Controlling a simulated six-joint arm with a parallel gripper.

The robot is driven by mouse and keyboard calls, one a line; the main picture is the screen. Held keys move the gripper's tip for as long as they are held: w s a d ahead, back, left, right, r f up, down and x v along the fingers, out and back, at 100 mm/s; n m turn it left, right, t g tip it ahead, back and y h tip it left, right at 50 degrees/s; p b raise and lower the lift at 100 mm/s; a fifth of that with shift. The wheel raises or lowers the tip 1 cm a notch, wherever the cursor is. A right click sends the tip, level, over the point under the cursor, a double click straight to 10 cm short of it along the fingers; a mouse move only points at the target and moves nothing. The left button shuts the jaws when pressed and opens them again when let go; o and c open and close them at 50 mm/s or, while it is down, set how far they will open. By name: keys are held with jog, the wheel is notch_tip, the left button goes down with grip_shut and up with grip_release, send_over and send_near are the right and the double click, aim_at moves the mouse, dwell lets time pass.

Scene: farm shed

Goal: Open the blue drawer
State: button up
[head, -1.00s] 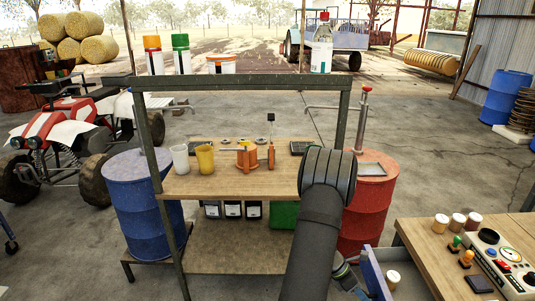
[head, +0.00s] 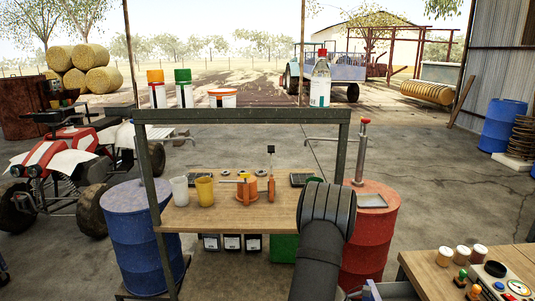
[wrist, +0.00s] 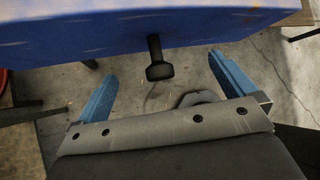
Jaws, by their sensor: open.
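The blue drawer (wrist: 90,32) fills the top of the wrist view, with its black knob (wrist: 160,68) sticking out from the front. My gripper (wrist: 160,73) is open, with one blue finger on each side of the knob. Both fingers are apart from the knob, with a gap on each side, and nothing is held.
The right-hand table (head: 425,270) carries several small jars and a control panel (head: 502,280). A wooden workbench (head: 240,215) under a metal frame stands ahead, with a red barrel (head: 368,235) at its right and a blue barrel (head: 143,240) at its left. Concrete floor shows below my gripper.

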jog(key=v, duration=0.6)
jog(key=shift+a+r, duration=0.2)
jog(key=shift+r, duration=0.05)
jog(key=shift+w, duration=0.1)
jog(key=x, duration=0.7)
jog(key=shift+d, duration=0.3)
jog(key=shift+a, duration=0.1)
